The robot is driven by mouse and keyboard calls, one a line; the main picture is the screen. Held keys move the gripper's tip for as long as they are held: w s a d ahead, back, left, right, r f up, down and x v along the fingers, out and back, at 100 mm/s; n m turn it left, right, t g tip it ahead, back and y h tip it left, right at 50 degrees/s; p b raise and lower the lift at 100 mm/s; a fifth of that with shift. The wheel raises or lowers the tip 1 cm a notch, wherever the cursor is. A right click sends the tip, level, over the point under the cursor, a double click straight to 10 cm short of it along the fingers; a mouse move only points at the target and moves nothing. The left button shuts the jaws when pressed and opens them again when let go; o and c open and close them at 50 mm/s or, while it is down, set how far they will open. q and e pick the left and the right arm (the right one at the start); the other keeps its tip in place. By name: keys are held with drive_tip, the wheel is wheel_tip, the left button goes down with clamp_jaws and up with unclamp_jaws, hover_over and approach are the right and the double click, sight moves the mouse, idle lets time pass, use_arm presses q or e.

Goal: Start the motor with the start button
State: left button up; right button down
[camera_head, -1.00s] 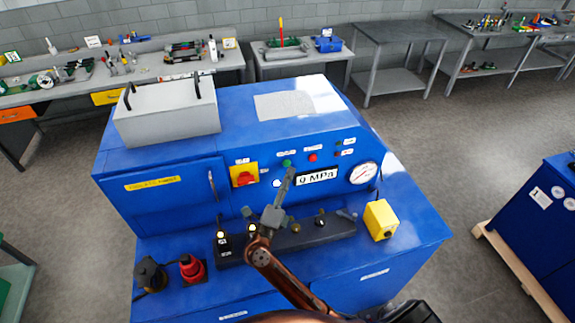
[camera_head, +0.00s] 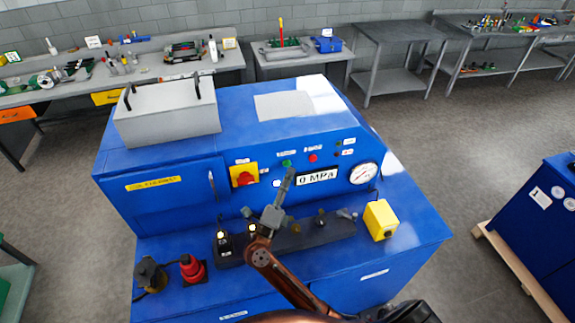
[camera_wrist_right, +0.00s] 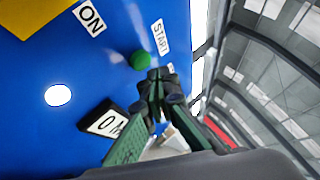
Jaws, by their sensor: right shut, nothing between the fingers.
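The green start button (camera_head: 286,163) sits on the sloped front panel of the blue machine (camera_head: 330,224), left of a red button (camera_head: 313,157). In the right wrist view the green button (camera_wrist_right: 139,60) is beside a START label (camera_wrist_right: 160,37). My right gripper (camera_head: 290,172) is shut and empty, its tips just below the button. In the right wrist view its fingertips (camera_wrist_right: 160,73) are right beside the button's edge; I cannot tell whether they touch it. The display (camera_head: 317,177) reads 0 MPa. My left gripper is not in view.
A red-and-yellow rotary switch (camera_head: 244,175) is left of the button, and a round gauge (camera_head: 363,173) is to the right. A black fixture (camera_head: 325,230), a yellow box (camera_head: 380,219) and a red part (camera_head: 192,268) stand on the lower ledge.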

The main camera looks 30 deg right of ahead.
drive_tip(key=shift+w, duration=0.1)
drive_tip(key=shift+w, duration=0.35)
drive_tip(key=shift+w+d, duration=0.2)
drive_tip(key=shift+w, duration=0.3)
idle(0.9)
drive_tip(key=shift+s, duration=0.1)
drive_tip(key=shift+s+a+p, duration=0.25)
drive_tip(key=shift+s+p, duration=0.15)
drive_tip(key=shift+s, duration=0.45)
drive_tip(key=shift+s+a+p, duration=0.15)
drive_tip(key=shift+s+a, duration=0.05)
drive_tip(key=shift+s, duration=0.6)
drive_tip(key=shift+s+a+p, duration=0.2)
drive_tip(key=shift+s, duration=0.65)
drive_tip(key=shift+s+a+p, duration=0.15)
drive_tip(key=shift+s+a, duration=0.05)
drive_tip(key=shift+s, duration=0.6)
drive_tip(key=shift+d, duration=0.1)
